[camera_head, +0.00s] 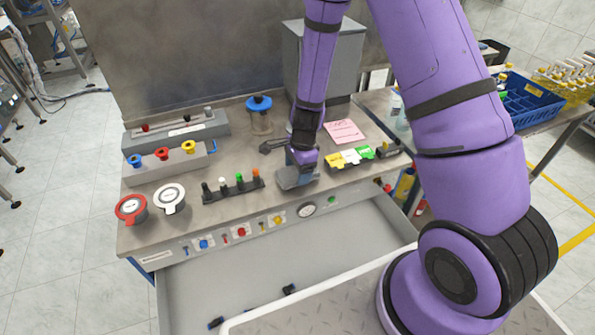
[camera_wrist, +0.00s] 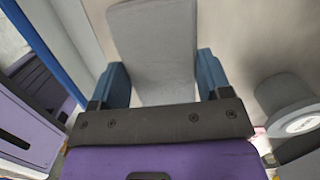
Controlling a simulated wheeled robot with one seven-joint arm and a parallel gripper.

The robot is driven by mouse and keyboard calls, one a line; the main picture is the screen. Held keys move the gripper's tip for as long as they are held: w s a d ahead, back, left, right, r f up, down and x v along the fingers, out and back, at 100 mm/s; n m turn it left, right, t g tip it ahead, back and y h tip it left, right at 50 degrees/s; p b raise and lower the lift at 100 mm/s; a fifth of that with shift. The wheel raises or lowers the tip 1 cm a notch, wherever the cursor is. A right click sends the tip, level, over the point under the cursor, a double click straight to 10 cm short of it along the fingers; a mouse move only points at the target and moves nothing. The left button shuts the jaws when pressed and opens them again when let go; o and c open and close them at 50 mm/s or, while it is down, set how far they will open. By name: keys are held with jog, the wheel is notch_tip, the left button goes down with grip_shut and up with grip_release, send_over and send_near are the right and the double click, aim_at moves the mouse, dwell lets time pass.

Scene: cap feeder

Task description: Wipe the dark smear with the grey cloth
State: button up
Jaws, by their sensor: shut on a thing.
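My gripper (camera_head: 297,174) points down at the worktop (camera_head: 225,165), right of its middle and close to the front edge. In the wrist view its two blue fingers (camera_wrist: 162,82) are shut on the grey cloth (camera_wrist: 155,45), a flat pad reaching out beyond the fingertips. In the head view the cloth (camera_head: 290,183) shows as a small grey patch under the gripper, at or very near the surface; contact cannot be told. I cannot make out the dark smear in either view.
A rack of coloured pegs (camera_head: 233,188) stands just left of the gripper. Yellow and green blocks (camera_head: 350,157) and a pink note (camera_head: 343,131) are to the right. A blue-topped jar (camera_head: 260,113) is behind. An open grey drawer (camera_head: 200,290) lies below the front edge.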

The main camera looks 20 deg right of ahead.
jog(key=shift+w+r, duration=0.1)
jog(key=shift+r, duration=2.2)
jog(key=shift+r, duration=1.5)
jog(key=shift+d+f, duration=0.1)
jog(key=shift+f, duration=0.05)
